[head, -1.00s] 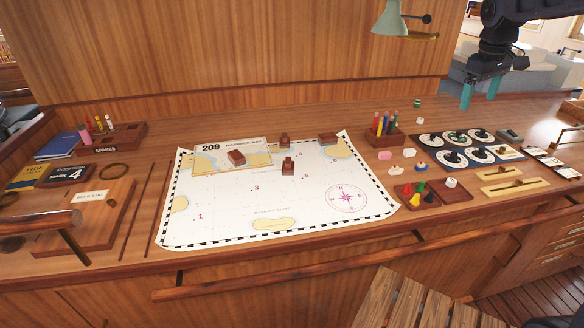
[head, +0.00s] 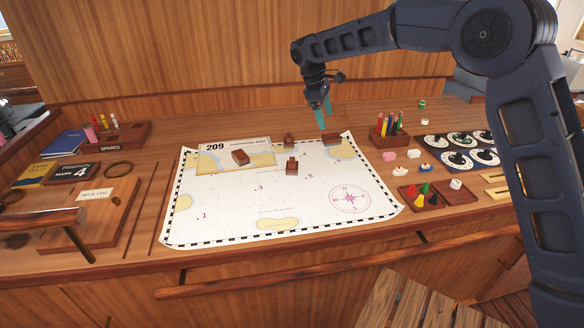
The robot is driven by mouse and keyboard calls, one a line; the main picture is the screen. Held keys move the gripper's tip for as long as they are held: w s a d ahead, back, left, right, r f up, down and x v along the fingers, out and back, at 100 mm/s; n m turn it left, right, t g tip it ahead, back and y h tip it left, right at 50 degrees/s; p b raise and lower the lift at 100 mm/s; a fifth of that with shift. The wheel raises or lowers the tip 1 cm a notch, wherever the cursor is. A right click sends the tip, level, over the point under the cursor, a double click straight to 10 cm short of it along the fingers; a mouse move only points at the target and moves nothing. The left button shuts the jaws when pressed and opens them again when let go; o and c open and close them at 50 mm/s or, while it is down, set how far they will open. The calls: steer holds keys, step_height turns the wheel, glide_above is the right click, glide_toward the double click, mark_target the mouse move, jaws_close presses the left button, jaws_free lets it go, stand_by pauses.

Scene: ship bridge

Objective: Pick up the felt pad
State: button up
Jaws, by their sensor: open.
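I cannot tell for sure which item is the felt pad. Several small dark wooden blocks lie on or at the paper chart (head: 225,215): a flat one (head: 332,138) at its top right edge, a knobbed one (head: 292,166) in the upper middle, another (head: 289,141) at the top edge, and one (head: 240,157) on the smaller chart sheet. A small pink block (head: 389,156) lies right of the chart. My gripper (head: 324,117) has teal fingers, is open and empty, and hangs pointing down above the flat block at the chart's top right.
A pen holder (head: 388,136) with upright pens stands right of my gripper. A tray with coloured pieces (head: 420,198) and dials (head: 458,150) lie farther right. A spares box (head: 122,136) and books (head: 62,144) are at left. The wooden panel (head: 200,50) rises behind.

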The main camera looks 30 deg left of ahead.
mark_target(291, 160)
steer(key=s+a+f+n, duration=0.3)
steer(key=s+a+f, duration=0.6)
steer(key=s+a, duration=0.15)
steer(key=shift+t+h, duration=0.3)
steer(key=shift+h, duration=0.1)
steer(key=x, duration=0.4)
steer(key=shift+w+a+f, duration=0.15)
steer(key=shift+w+f, duration=0.1)
steer(key=shift+f, duration=0.15)
steer(key=shift+w+x, duration=0.1)
steer(key=shift+x, duration=1.25)
steer(key=shift+w+x, duration=0.15)
steer(key=shift+x, duration=1.2)
steer(key=shift+r, duration=0.1)
steer(key=c, duration=1.1)
steer(key=shift+r, duration=0.1)
